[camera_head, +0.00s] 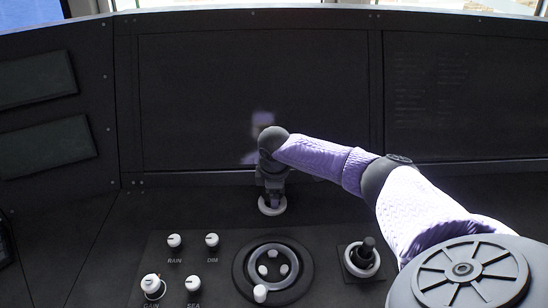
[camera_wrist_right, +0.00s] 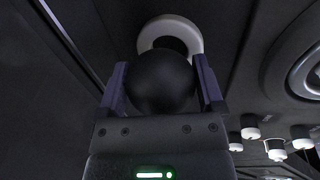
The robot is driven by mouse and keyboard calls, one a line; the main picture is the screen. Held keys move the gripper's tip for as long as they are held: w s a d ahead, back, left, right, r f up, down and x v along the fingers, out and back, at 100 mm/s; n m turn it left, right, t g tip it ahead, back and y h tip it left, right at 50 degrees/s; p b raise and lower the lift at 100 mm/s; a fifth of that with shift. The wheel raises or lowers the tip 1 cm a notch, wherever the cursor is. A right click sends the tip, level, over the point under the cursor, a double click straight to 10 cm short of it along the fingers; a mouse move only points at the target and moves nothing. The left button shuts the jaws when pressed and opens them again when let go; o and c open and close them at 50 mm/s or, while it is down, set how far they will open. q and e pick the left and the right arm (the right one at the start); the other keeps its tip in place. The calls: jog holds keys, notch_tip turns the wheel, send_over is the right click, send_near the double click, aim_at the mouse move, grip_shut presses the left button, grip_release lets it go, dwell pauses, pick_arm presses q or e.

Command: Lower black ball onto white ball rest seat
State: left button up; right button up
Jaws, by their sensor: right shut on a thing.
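My right gripper (camera_head: 271,195) reaches in from the right and points down at the console, below the middle dark screen. In the wrist view, its two fingers (camera_wrist_right: 160,66) are shut on the black ball (camera_wrist_right: 162,82), one on each side. The white ball rest seat (camera_wrist_right: 188,30) is a white ring with a dark middle. It shows just past the ball, which covers part of it. In the head view the seat (camera_head: 272,211) lies directly under the gripper. The gap between ball and seat, if any, cannot be told. My left gripper is not in view.
A large round dial (camera_head: 246,284) with a white ring sits nearer me. White knobs, including the RAIN knob (camera_head: 174,240) and DIM knob (camera_head: 212,240), stand to its left. A black joystick (camera_head: 367,246) stands to its right. The dark screen (camera_head: 200,90) rises behind the seat.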

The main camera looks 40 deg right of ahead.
dwell(0.4)
jog(key=shift+f, duration=0.7)
jog(key=shift+s, duration=0.1)
jog(key=o, duration=1.1)
jog(key=shift+f+b, duration=0.1)
jog(key=shift+b, duration=0.2)
jog(key=shift+a, duration=0.1)
jog(key=shift+c, duration=0.4)
